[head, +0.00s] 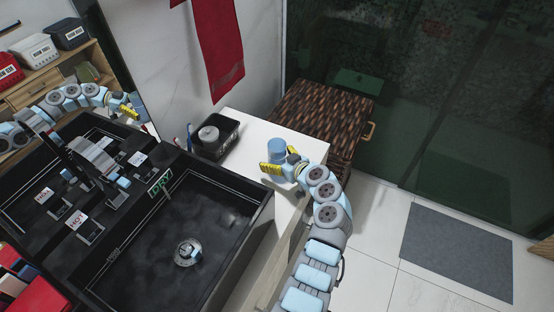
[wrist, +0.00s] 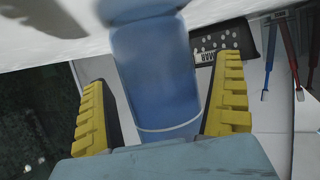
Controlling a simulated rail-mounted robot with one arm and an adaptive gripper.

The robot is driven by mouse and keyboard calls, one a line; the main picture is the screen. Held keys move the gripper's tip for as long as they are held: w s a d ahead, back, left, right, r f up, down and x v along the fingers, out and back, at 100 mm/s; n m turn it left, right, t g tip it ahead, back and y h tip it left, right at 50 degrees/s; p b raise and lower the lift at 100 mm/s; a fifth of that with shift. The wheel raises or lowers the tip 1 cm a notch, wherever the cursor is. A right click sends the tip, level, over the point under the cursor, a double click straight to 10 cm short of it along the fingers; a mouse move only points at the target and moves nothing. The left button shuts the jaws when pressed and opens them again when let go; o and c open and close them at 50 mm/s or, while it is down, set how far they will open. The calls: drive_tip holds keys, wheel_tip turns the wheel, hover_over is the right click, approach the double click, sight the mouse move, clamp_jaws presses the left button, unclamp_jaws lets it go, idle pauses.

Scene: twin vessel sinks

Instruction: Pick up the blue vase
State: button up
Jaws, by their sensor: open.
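The blue vase (head: 277,150) stands on the white counter (head: 243,141), to the right of the black sink, in the head view. In the wrist view the vase (wrist: 157,75) fills the middle, between the two yellow fingers. My gripper (head: 284,168) is at the vase in the head view. In the wrist view my gripper (wrist: 163,115) is open, with one finger on each side of the vase. A gap shows on the left side; on the right the finger looks close to the vase. I cannot tell whether it touches.
A black basket (head: 215,138) with a round item stands on the counter left of the vase. The black sink (head: 170,225) lies left of my arm. A woven brown hamper (head: 322,115) stands behind the counter. A red towel (head: 218,50) hangs on the wall. A grey mat (head: 457,254) lies on the floor.

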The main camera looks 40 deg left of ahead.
drive_tip(key=c, duration=1.4)
drive_tip(key=shift+o, duration=0.2)
drive_tip(key=shift+r, duration=0.2)
wheel_tip(320, 180, up, 10)
drive_tip(key=p, duration=0.2)
drive_tip(key=shift+f, duration=0.25)
